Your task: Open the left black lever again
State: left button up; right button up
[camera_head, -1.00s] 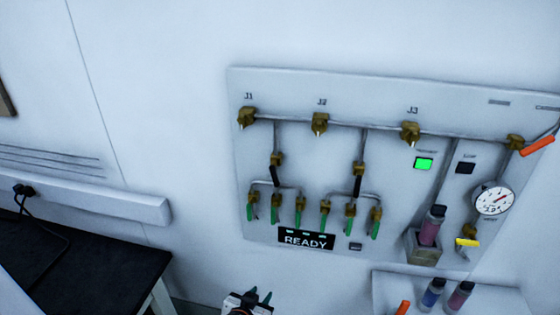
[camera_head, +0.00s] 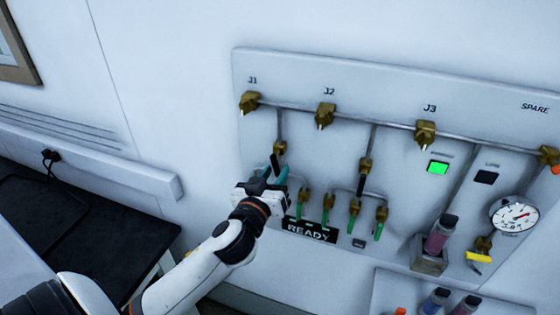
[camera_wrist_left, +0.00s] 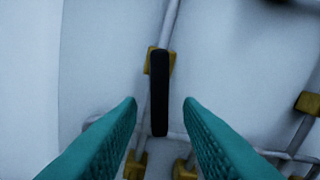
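The left black lever (camera_head: 276,166) sits on a brass valve (camera_head: 280,148) below J1 on the wall panel. In the left wrist view the lever (camera_wrist_left: 159,93) hangs upright, in line with its pipe. My left gripper (camera_head: 275,174) is at the lever's lower end. In the left wrist view its two teal fingers (camera_wrist_left: 160,102) are apart, one on each side of the lever, with visible gaps and nothing held. The gripper hides the leftmost green levers in the head view. My right gripper is not in view.
A second black lever (camera_head: 361,184) and several green levers (camera_head: 327,214) are to the right. A READY sign (camera_head: 309,229) is just below right of my gripper. A green lamp (camera_head: 437,167), gauge (camera_head: 514,214) and vial (camera_head: 440,233) are further right. A black table (camera_head: 80,230) is at left.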

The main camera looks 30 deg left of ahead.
aim_at(276, 172)
pick_arm(q)
jog(key=shift+x, duration=1.25)
jog(key=shift+w+a+p, duration=0.15)
jog(key=shift+w+p, duration=0.2)
jog(key=shift+w, duration=0.2)
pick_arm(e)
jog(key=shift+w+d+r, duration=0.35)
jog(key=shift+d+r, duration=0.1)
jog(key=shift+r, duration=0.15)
pick_arm(q)
grip_shut()
jog(key=shift+s+a+m, duration=0.1)
jog(key=shift+a+m, duration=0.1)
jog(key=shift+m, duration=0.5)
jog(key=shift+s+a+m, duration=0.1)
jog(key=shift+a+m, duration=0.1)
jog(key=shift+m, duration=0.5)
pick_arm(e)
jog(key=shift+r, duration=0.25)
pick_arm(q)
grip_release()
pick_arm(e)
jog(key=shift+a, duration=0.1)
